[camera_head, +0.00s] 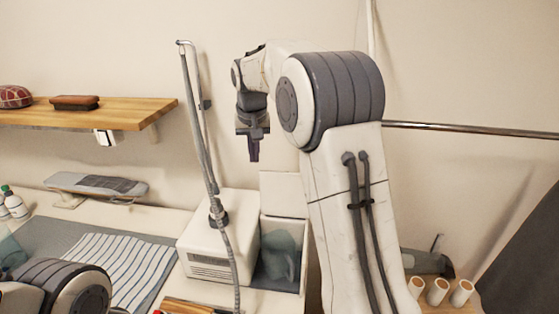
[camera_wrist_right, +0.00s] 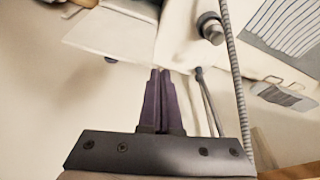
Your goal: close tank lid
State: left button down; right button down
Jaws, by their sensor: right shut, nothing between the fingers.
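The white tank (camera_head: 268,284) stands beside a white steamer unit in the head view, and its inside looks blue-grey. Its lid (camera_head: 282,194) is open and stands upright at the back of the tank. A pale flat panel in the right wrist view (camera_wrist_right: 115,35), beyond the fingertips, looks like this lid. My right gripper (camera_head: 254,158) points down above and to the left of the lid, apart from it. Its purple fingers (camera_wrist_right: 160,71) are together and empty in the wrist view. My left arm shows at the lower left, but its gripper is out of view.
The steamer unit (camera_head: 207,245) has a tall pole and hose (camera_head: 201,130) just left of my right gripper. A wooden shelf (camera_head: 130,111) is on the left wall. A striped cloth (camera_head: 125,265) lies on the table. Several white rolls (camera_head: 438,291) stand at the lower right.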

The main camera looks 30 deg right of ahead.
jog(key=w+d+r+m+h, duration=0.1)
jog(key=w+d+m, duration=0.2)
jog(key=d, duration=0.8)
notch_tip(320, 180, down, 9)
jog(key=p, duration=0.5)
jog(key=shift+s, duration=0.45)
